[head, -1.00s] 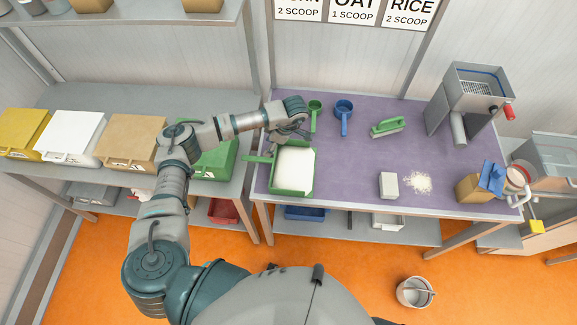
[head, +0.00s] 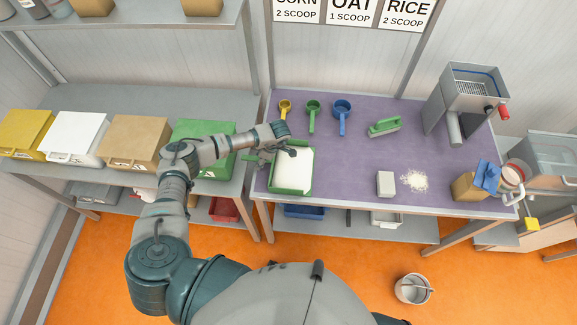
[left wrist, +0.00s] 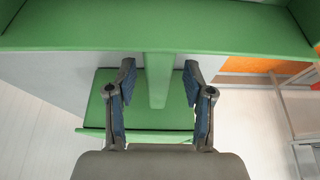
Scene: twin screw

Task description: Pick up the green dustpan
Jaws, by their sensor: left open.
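The green dustpan (head: 292,192) lies on the purple table top near its left front edge, with a white filling in its pan. Its handle points left. In the left wrist view the dustpan's green edge (left wrist: 158,28) spans the top, and its handle (left wrist: 158,80) runs down between my fingers. My left gripper (head: 262,157) is open at the handle, partly hiding it in the head view. The left wrist view shows its blue-padded fingers (left wrist: 158,88) on either side of the handle, with gaps. My right gripper is not in view.
Yellow (head: 285,108), green (head: 313,113) and blue (head: 341,110) scoops lie behind the dustpan. A green bin (head: 205,130) stands to the left.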

